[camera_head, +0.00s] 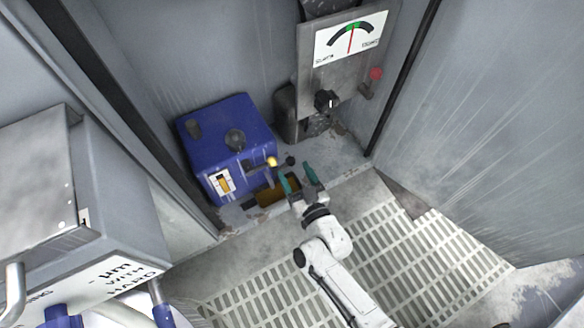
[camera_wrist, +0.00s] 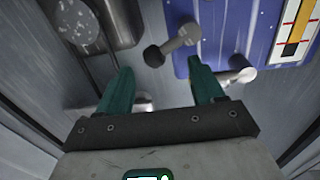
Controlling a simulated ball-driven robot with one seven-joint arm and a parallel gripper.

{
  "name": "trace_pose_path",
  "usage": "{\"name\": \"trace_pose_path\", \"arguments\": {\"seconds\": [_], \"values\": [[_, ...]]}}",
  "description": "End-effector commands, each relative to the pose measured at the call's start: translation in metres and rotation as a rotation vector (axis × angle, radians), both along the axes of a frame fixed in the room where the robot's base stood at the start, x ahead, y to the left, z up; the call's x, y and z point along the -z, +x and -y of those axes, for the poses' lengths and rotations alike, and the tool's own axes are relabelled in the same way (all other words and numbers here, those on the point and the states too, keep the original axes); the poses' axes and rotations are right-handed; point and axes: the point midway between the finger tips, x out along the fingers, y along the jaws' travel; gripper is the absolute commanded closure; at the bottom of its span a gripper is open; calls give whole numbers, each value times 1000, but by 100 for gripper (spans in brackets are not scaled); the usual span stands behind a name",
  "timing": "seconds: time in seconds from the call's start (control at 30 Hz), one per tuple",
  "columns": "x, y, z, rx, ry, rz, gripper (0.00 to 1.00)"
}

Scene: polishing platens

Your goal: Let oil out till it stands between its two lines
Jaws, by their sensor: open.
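The blue oil tank (camera_head: 232,143) stands on the floor against the back wall; it fills the upper right of the wrist view (camera_wrist: 240,22). Its white sight gauge (camera_head: 222,182) has a narrow amber column and coloured marks, also seen in the wrist view (camera_wrist: 297,30); I cannot tell the exact level. A dark knobbed lever (camera_wrist: 170,45) and a paler fitting (camera_wrist: 235,76) stick out from the tank's front. My gripper (camera_head: 294,172) is open and empty, close in front of these fittings; its green fingers (camera_wrist: 160,68) straddle no object.
A brown pan (camera_head: 272,193) lies below the tank's front. Right of the tank is a grey panel (camera_head: 340,75) with a dial, a black knob (camera_head: 327,101) and a red button (camera_head: 376,73). A pale floor grating (camera_head: 260,285) lies in front. A grey cabinet (camera_head: 75,200) stands left.

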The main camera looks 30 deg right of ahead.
Motion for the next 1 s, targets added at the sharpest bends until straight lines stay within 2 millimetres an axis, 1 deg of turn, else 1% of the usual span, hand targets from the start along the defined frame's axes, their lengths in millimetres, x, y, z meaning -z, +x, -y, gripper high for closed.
{"name": "trace_pose_path", "arguments": {"seconds": [0.03, 0.2, 0.33, 0.57, 0.67, 1.0], "values": [[1, 8, 2, 2, 0, 2, 33], [1, 24, 3, 2, -1, 1, 33], [1, 28, 2, 0, 1, -2, 33], [0, 29, 2, 0, 0, -2, 33], [0, 29, 2, 0, 0, -2, 40], [1, 28, 2, 0, 0, -2, 73]]}}
